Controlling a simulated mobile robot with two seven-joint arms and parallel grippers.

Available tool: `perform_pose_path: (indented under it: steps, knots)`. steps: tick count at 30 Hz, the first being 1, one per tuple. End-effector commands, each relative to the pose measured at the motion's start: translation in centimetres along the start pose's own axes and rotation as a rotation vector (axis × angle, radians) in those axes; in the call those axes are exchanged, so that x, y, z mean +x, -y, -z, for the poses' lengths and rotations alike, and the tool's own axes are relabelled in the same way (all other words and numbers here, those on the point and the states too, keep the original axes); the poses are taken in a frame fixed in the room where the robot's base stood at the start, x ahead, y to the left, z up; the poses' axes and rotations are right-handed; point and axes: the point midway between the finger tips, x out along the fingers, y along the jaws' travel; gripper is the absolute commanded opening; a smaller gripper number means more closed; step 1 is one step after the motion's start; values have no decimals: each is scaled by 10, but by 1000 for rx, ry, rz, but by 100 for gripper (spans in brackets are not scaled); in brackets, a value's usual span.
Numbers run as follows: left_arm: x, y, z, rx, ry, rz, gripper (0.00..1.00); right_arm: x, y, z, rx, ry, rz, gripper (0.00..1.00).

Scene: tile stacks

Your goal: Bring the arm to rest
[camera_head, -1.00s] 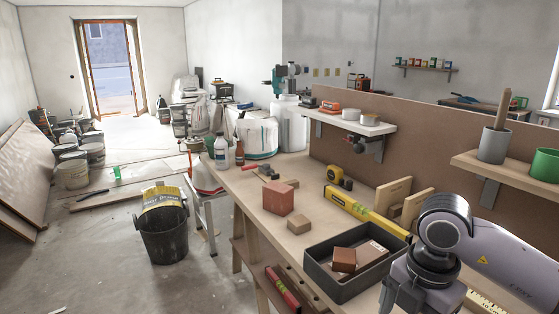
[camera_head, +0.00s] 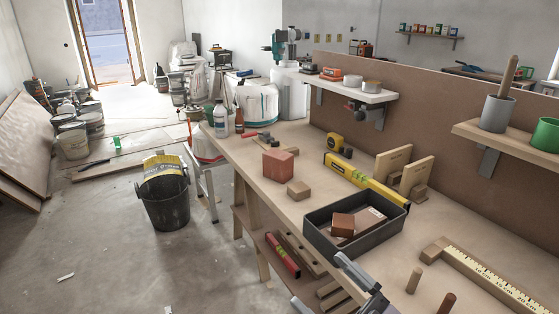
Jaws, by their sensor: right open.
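My right gripper (camera_head: 320,282) is at the bottom edge of the head view, just in front of the workbench's near edge. Its two grey fingers are spread apart, with nothing seen between them. Most of the arm behind it is out of the picture. The dark tray (camera_head: 326,246) sits on the workbench (camera_head: 240,178) just beyond the gripper, holding a reddish block (camera_head: 343,224) and a flatter brownish tile (camera_head: 370,219). A larger red block (camera_head: 278,163) and a small tan block (camera_head: 298,190) stand on the bench left of the tray. My left gripper is not in view.
A yellow level (camera_head: 365,182), a tape measure (camera_head: 335,144) and wooden pieces lie behind the tray. Upright pegs (camera_head: 414,280) and a ruler (camera_head: 495,282) are at right. A black bucket (camera_head: 165,205) stands on the floor at left, with open floor before it.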

Motion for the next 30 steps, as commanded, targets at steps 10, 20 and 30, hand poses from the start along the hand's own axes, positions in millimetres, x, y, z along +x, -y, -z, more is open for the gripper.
perform_pose_path:
  steps: [10, 20, 30]
  knots:
    - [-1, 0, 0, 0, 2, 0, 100, -174, 6, -141, 223, 755, -471, 95]
    - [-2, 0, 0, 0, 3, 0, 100, -258, 50, -170, 337, 1067, -490, 95]
    - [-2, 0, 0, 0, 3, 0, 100, -258, 50, -170, 337, 1067, -490, 95]
